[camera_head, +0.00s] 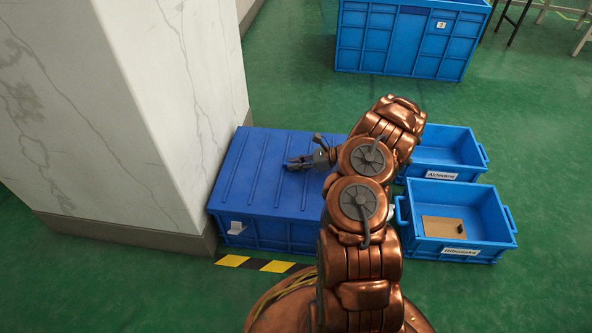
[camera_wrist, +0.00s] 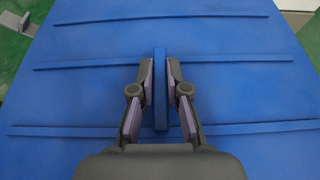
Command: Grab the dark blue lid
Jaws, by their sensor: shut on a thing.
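The dark blue lid (camera_head: 262,172) lies flat on top of a closed blue crate (camera_head: 270,236) beside the pillar. It has several raised ribs. My gripper (camera_head: 292,164) is over the middle of the lid. In the wrist view my gripper (camera_wrist: 160,85) has its two fingers on either side of an upright blue handle bar (camera_wrist: 160,92) on the lid (camera_wrist: 90,98), and it is shut on that bar. My arm hides the lid's right part in the head view.
A marble pillar (camera_head: 135,110) stands close on the left. Two open blue bins are on the right, labelled Aldevane (camera_head: 452,150) and perhaps Mihovaka (camera_head: 482,215); the nearer holds a brown flat piece (camera_head: 440,227). A large blue crate (camera_head: 405,45) stands behind. Green floor lies clear between.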

